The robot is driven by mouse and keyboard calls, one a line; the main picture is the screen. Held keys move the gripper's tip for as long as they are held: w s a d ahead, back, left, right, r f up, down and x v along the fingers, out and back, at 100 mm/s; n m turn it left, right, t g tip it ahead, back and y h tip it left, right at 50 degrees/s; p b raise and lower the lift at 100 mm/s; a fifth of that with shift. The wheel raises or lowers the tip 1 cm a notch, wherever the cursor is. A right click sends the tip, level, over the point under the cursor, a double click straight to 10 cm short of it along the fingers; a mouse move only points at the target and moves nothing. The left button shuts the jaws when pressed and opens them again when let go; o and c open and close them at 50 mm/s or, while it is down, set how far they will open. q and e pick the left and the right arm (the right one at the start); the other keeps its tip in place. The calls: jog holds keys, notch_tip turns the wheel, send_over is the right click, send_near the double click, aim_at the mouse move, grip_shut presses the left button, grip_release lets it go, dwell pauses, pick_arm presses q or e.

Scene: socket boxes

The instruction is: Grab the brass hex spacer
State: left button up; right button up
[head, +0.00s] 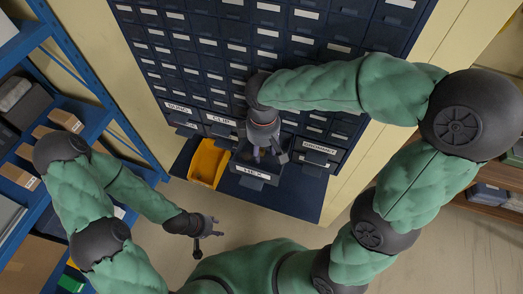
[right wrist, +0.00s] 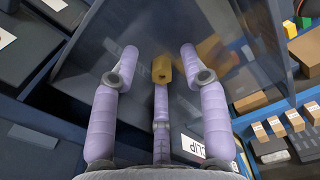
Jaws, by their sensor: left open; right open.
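The brass hex spacer (right wrist: 162,67) is a small yellow-brown piece with a dark hole in its end, seen in the right wrist view. It lies on the dark floor of a drawer, just past the tip of the middle finger. My right gripper (right wrist: 158,62) has its lilac fingers spread around it; the two outer fingers stand clear on either side. In the head view my right gripper (head: 268,153) reaches into the pulled-out HEX drawer (head: 254,171), and the spacer is hidden there. My left gripper (head: 208,226) is open and empty, low over the floor.
A dark blue drawer cabinet (head: 230,35) stands behind, with labelled drawers such as CLIP (head: 220,120) and GROMMET (head: 319,147). A yellow bin (head: 209,163) sits left of the HEX drawer on a dark ledge (head: 297,196). Blue shelving (head: 100,118) stands at left.

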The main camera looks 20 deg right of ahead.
jog(key=shift+c, duration=0.3)
grip_shut()
